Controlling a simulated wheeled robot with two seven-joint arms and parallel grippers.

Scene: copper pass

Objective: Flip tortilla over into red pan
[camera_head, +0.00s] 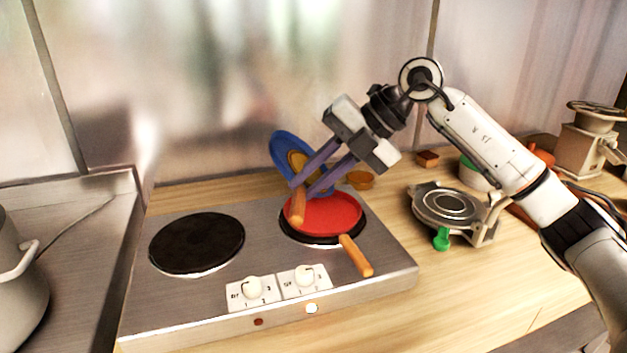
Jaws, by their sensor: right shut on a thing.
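A blue pan (282,144) is held steeply tilted above and behind the right burner. My right gripper (302,190) is shut on its orange handle (298,208). A yellow-orange disc, seemingly the tortilla (295,160), shows against the blue pan's face, partly hidden behind my gripper fingers. The red pan (330,215) sits on the right burner below, with its orange handle (357,257) pointing to the front right. Its visible inside looks empty. My left gripper is not in view.
The left burner (197,243) is bare. Knobs (278,287) line the stove front. A grey pot (15,275) stands at far left. A metal wall stands behind.

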